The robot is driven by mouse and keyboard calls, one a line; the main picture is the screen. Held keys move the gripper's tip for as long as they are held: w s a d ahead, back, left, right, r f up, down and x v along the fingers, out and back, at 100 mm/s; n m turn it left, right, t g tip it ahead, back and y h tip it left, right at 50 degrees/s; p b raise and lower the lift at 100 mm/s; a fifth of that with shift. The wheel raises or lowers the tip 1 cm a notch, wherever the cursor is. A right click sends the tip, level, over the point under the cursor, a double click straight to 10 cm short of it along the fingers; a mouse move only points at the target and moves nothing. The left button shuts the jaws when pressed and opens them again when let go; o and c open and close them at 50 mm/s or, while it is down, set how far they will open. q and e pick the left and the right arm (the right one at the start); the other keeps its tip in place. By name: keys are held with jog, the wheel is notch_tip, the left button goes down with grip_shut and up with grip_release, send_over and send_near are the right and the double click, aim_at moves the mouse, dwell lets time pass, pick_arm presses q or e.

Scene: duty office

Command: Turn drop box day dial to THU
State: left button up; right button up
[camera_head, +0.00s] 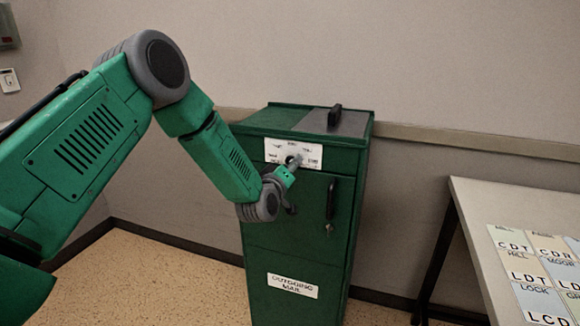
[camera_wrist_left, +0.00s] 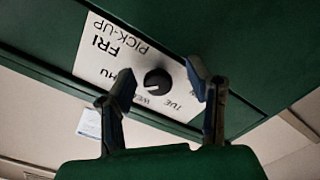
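The green drop box (camera_head: 262,222) stands against the wall in the head view. Its white day plate (camera_head: 313,155) is on the upper front. In the left wrist view the plate (camera_wrist_left: 105,62) appears upside down, with FRI, PICK-UP and partly hidden THU, WED and TUE lettering. The black round day dial (camera_wrist_left: 157,83) is on the plate. I cannot tell which day it points to. My left gripper (camera_head: 290,168) is at the plate. In the wrist view its two fingers (camera_wrist_left: 160,78) are apart, one on each side of the dial, with visible gaps. My right gripper is not in view.
The box has a black door handle (camera_head: 331,199) right of my gripper, a top handle (camera_head: 335,115) and an OUTGOING MAIL label (camera_head: 292,286). A table (camera_head: 490,205) with lettered cards (camera_head: 535,275) stands at the right. Floor (camera_head: 160,285) is clear left of the box.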

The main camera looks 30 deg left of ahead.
pick_arm(q)
jog(key=shift+r, duration=0.15)
jog(key=v, duration=1.2)
jog(key=shift+w, duration=0.1)
jog(key=s+d+f+m+g+h, duration=0.2)
jog(key=s+d+f+m+g, duration=0.25)
jog(key=f, duration=0.55)
jog(key=s+d+f+m+g+h, duration=0.25)
jog(key=s+d+f, duration=0.25)
jog(key=s+f, duration=0.35)
jog(key=s+d+f+m+g, duration=0.1)
jog(key=s+f+g, duration=0.4)
jog(key=s, duration=0.7)
jog(key=s+d+f+m+g, duration=0.1)
jog(key=s+f+m+g, duration=0.3)
jog(key=s, duration=0.8)
jog(key=shift+f+g, duration=0.4)
jog(key=shift+f, duration=0.5)
